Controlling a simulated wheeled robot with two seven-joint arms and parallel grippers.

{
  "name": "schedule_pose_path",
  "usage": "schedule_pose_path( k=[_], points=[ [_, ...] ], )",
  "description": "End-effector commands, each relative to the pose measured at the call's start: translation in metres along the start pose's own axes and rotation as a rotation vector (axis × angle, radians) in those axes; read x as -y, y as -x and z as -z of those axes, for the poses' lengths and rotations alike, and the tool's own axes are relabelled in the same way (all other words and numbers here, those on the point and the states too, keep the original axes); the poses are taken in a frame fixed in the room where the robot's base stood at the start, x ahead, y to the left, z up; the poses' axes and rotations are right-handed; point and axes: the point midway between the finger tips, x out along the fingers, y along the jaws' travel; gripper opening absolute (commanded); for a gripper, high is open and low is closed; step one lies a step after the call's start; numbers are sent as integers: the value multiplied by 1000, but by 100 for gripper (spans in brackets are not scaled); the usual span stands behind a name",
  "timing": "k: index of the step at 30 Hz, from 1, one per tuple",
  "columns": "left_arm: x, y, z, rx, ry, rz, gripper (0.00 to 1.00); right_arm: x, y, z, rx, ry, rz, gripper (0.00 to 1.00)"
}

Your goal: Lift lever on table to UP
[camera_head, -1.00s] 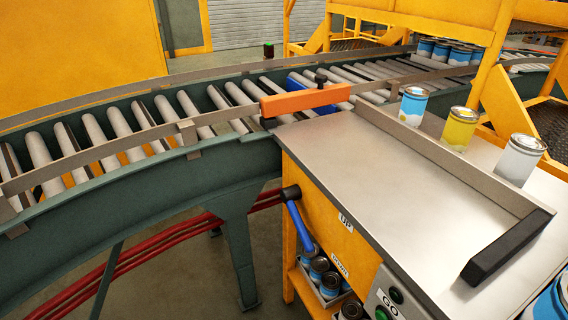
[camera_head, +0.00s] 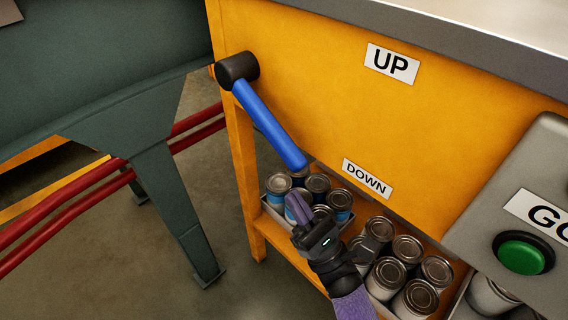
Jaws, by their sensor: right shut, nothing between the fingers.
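The lever has a blue handle (camera_head: 268,124) on a black round pivot (camera_head: 237,70) at the left end of the yellow table side. The handle slants down to the right, its tip near the DOWN label (camera_head: 367,178). The UP label (camera_head: 391,64) is higher on the same panel. My right gripper (camera_head: 297,205) comes in from the bottom and is shut and empty. In the picture its fingertips are just below the handle's tip; I cannot tell whether they touch. My left gripper does not show.
Trays of cans (camera_head: 408,249) stand on the shelf under the panel, behind my right gripper. A grey box with a green GO button (camera_head: 523,254) is at the right. A green conveyor leg (camera_head: 172,206) and red pipes (camera_head: 62,220) are at the left.

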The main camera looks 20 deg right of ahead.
Motion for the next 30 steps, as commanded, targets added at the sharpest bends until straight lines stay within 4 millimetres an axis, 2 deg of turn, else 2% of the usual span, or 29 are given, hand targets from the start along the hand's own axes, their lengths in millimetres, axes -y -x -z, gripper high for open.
schedule_pose_path(
  k=[1,8,9,12,16,28,30],
  points=[
    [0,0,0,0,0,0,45,0,-12,-1,4,1,-2,0],
    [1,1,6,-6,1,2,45,0,-60,0,2,-3,0,0],
    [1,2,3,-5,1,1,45,0,-63,-8,0,-1,-1,0],
    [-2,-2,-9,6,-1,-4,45,0,-66,-24,-1,-1,0,0],
    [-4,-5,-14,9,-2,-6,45,0,-68,-35,-2,-4,1,0],
    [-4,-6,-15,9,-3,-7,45,0,-68,-38,-4,-5,2,0],
    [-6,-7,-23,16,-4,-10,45,0,-70,-43,-2,-5,2,0]
  ],
)
